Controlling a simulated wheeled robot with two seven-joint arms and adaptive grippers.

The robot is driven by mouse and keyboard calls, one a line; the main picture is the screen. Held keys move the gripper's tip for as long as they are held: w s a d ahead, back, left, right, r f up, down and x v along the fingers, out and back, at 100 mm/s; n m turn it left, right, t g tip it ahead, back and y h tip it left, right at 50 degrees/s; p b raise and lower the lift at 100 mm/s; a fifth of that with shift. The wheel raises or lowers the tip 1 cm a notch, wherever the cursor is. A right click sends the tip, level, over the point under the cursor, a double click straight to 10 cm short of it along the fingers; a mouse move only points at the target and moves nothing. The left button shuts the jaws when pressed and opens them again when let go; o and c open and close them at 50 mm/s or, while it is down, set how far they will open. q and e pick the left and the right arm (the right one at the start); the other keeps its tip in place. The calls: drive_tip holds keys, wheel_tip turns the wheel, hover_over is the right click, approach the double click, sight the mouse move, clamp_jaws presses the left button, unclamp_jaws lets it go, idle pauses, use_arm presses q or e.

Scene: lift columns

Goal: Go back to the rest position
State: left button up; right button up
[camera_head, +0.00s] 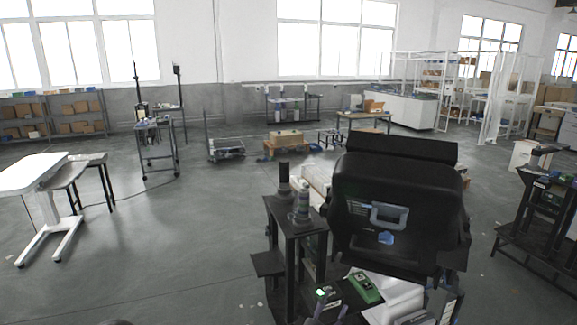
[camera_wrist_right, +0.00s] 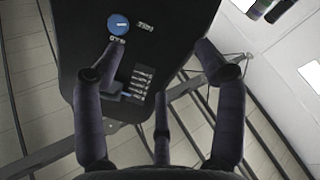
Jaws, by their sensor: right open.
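My left gripper is not in view.
A dark stand (camera_head: 292,222) with upright grey cylinders is close ahead, beside a large black seat-like object (camera_head: 398,200). A white table (camera_head: 32,172) is at left; the floor (camera_head: 190,235) between is clear.

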drive_tip(key=s+f+g+y, duration=0.3)
drive_tip(key=s+f+y, duration=0.15)
drive_tip(key=f, duration=0.65)
drive_tip(key=s+f+g+y, duration=0.35)
drive_tip(key=f+y, duration=0.25)
drive_tip(key=f, duration=0.5)
drive_tip(key=s+a+f+m+g+y, duration=0.1)
drive_tip(key=s+f+g, duration=0.1)
drive_tip(key=s, duration=0.8)
drive_tip(key=s+a+f+m+g+y, duration=0.1)
drive_tip(key=s+g, duration=0.4)
drive_tip(key=s, duration=0.5)
drive_tip(key=s+a+f+m+g+y, duration=0.1)
drive_tip(key=s+f+m+g+y, duration=0.2)
drive_tip(key=s, duration=0.8)
drive_tip(key=shift+f+g, duration=0.3)
drive_tip(key=shift+g, duration=0.05)
